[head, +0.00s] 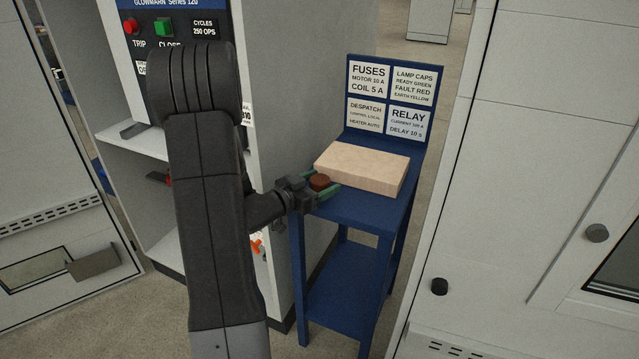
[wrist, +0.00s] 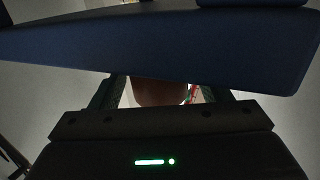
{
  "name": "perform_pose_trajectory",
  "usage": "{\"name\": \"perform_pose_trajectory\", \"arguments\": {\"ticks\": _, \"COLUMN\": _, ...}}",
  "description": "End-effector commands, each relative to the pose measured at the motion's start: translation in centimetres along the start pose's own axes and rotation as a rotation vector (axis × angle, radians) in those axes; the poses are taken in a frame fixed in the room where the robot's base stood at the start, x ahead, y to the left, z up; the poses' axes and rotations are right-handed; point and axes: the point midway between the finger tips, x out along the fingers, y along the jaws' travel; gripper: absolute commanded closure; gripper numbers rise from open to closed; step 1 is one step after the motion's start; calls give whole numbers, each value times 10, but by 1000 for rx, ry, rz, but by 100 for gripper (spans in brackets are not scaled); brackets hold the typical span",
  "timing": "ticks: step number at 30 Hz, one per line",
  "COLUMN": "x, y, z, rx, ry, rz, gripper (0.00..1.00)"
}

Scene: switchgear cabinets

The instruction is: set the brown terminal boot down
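The brown terminal boot (head: 320,182) is a small, round, dark brown piece between the green-edged fingers of my gripper (head: 324,184). My gripper appears shut on it, at the near left corner of the blue stand's top (head: 347,207). In the wrist view the boot (wrist: 158,92) shows as a reddish-brown shape between the fingers. The blue stand's edge (wrist: 160,50) hides the fingertips and the boot's far part there. I cannot tell whether the boot touches the top.
A beige block (head: 362,167) lies on the stand just behind and right of the boot. A label board (head: 392,97) rises at the stand's back. Grey cabinets stand on both sides. The stand's front strip is bare; its lower shelf (head: 345,300) is empty.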

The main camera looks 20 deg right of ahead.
Motion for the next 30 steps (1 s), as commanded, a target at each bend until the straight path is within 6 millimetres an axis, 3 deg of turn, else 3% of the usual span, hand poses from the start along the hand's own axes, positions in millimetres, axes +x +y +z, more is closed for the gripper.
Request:
{"name": "perform_pose_trajectory", "arguments": {"ticks": 8, "x": -3, "y": 0, "z": -4, "rx": 0, "ry": 0, "rz": -1, "gripper": 30}}
{"name": "perform_pose_trajectory", "arguments": {"ticks": 21, "x": -89, "y": -1, "z": -4, "rx": -1, "ry": 0, "rz": -5, "gripper": 30}}
{"name": "perform_pose_trajectory", "arguments": {"ticks": 30, "x": -119, "y": 0, "z": -3, "rx": 0, "ry": 0, "rz": -1, "gripper": 30}}
